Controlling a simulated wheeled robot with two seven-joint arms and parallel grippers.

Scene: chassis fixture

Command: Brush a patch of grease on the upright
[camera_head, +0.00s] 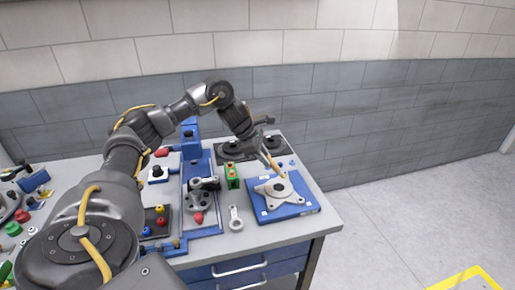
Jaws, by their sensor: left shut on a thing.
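The upright, a light grey metal part with a dark central hole (273,195), lies flat on a blue fixture plate (300,209) at the right of the bench. My left gripper (263,149) is above the plate's far left side, shut on a tan-handled brush (271,163). The brush slants down toward the upright's far edge. I cannot tell whether its tip touches the upright. No grease patch can be made out at this size. My right gripper is not in view.
A green block (232,177) stands just left of the blue plate. A grey link (236,219) lies in front of it. A dark round-holed fixture (198,201) and blue frame stand further left. The bench's front right corner (318,226) is clear.

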